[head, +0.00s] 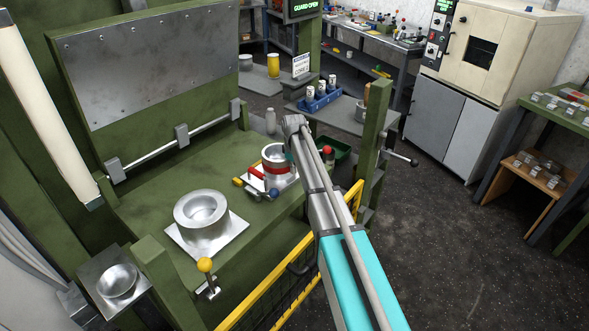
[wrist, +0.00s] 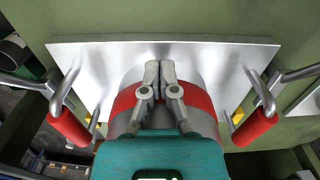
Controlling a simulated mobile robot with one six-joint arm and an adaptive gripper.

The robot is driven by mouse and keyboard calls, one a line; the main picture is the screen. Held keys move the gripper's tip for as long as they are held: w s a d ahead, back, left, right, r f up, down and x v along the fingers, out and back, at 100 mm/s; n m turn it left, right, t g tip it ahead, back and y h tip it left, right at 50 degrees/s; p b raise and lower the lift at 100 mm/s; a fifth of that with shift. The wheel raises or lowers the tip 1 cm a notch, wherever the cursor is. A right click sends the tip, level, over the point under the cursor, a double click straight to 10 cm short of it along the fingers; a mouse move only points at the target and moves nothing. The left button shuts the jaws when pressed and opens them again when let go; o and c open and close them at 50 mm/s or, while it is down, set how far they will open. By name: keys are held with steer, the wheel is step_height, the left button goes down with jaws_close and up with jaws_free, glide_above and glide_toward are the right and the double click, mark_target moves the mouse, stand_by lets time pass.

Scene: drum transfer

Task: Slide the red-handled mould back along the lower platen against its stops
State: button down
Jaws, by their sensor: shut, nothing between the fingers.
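The red-handled mould (head: 275,155) is a silver cylinder with a red band, standing on the right part of the green lower platen (head: 140,205). In the wrist view the mould (wrist: 122,103) shows its red band, a wide silver plate (wrist: 80,58) and two red handles, the left one (wrist: 68,128) and the right one (wrist: 255,126). My gripper (wrist: 160,68) is shut and empty, in front of the mould's body between the two handles. Whether its fingertips touch the mould I cannot tell. In the head view my arm partly covers the mould and gripper. I cannot make out the stops clearly.
A second silver mould (head: 204,213) on a square plate stands left of the red-handled one. A lever with a yellow knob (head: 205,265) and a yellow rail (head: 265,300) line the front. Grey brackets (head: 181,134) on a rod run along the back. A green post (head: 372,130) stands right.

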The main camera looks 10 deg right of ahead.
steer(key=s+d, duration=0.2)
steer(key=shift+s+d, duration=0.3)
steer(key=shift+r+p, duration=0.55)
steer(key=shift+r, duration=0.1)
step_height(320, 180, up, 9)
steer(key=p, duration=0.9)
steer(key=shift+f, duration=0.1)
steer(key=s+d+m, duration=0.1)
steer(key=s+m, duration=0.7)
steer(key=s, duration=2.3)
steer(key=shift+d+m, duration=0.3)
steer(key=shift+d, duration=0.1)
